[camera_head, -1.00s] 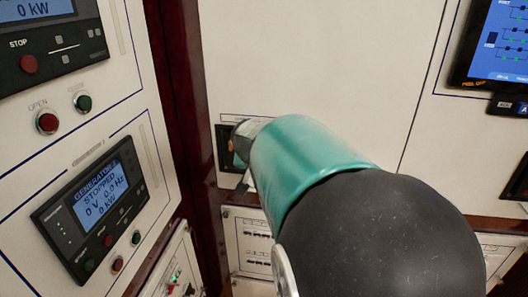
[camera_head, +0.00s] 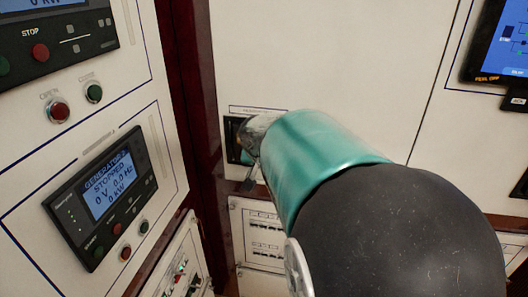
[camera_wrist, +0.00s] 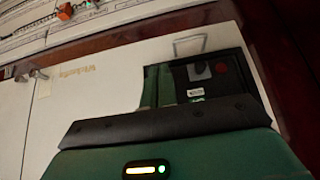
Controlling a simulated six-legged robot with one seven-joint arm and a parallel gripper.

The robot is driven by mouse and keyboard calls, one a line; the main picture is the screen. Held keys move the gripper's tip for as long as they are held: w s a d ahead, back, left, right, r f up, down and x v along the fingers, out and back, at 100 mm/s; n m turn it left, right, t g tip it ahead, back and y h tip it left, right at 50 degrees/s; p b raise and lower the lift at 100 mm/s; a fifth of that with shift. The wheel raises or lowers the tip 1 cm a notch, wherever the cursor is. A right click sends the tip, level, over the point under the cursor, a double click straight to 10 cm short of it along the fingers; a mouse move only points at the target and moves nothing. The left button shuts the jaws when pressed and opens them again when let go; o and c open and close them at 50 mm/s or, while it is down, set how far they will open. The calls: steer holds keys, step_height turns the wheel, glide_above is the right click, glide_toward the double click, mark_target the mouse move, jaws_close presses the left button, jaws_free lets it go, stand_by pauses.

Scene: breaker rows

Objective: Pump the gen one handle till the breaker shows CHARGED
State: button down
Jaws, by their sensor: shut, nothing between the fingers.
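The breaker (camera_head: 234,140) is a black unit set in the white panel, mostly hidden behind my gripper in the head view. In the wrist view the breaker (camera_wrist: 228,82) shows a red button, a dark knob and a small white label. A pale grey loop (camera_wrist: 190,40), perhaps the handle, sticks out at its upper edge. The CHARGED indicator cannot be read. My gripper (camera_head: 250,150) is at the breaker's front, its tips partly hidden by the wrist. In the wrist view my gripper (camera_wrist: 158,86) has its green fingers together and empty, overlapping the breaker's left part. Contact cannot be told.
A generator controller (camera_head: 108,195) reading STOPPED is on the angled panel at left, with push buttons below. A dark red post (camera_head: 195,100) stands between the panels. A lower panel (camera_head: 262,235) lies under the breaker. A blue screen (camera_head: 498,45) is at upper right.

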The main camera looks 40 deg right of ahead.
steer(key=v, duration=1.2)
steer(key=shift+r, duration=0.35)
steer(key=shift+s+a, duration=0.1)
steer(key=shift+s, duration=0.05)
stand_by(0.4)
steer(key=s+a+f+n+y, duration=0.2)
steer(key=s+a+f+n, duration=0.2)
steer(key=a, duration=0.7)
steer(key=s+a+f+n+t+y, duration=0.1)
steer(key=s+a+f+n+y, duration=0.2)
steer(key=a, duration=0.7)
steer(key=s+f+n, duration=0.2)
steer(key=s+n, duration=0.1)
steer(key=shift+a+y, duration=0.3)
steer(key=shift+a, duration=0.1)
steer(key=shift+s, duration=0.15)
